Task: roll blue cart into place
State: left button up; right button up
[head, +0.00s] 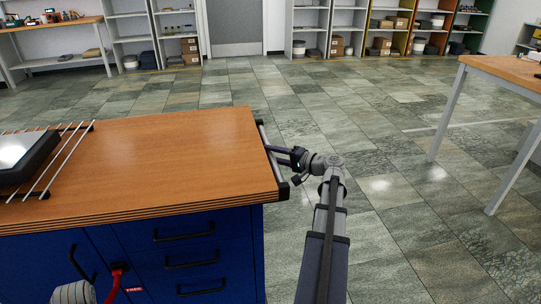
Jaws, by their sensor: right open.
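The blue cart (235,250) fills the lower left of the head view. It has a wooden top (180,150) and drawers with black handles on its front. A dark push bar (268,150) runs along the right end of the top. My right gripper (274,153) is at this bar, with its fingers pointing left at it. The gripper is open; whether the bar lies between the fingers or they only touch it, I cannot tell. My left gripper is not in view. The cart's wheels are hidden.
A dark device (22,155) and a metal rod rack (62,160) sit on the cart's left. A red item (118,275) shows at its front. A wooden table (510,72) stands at right. Shelves (345,28) line the back wall. Tiled floor (390,190) between is clear.

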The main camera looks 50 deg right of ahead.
jog(key=shift+w, duration=0.45)
jog(key=shift+a, duration=0.1)
grip_shut()
dwell(1.1)
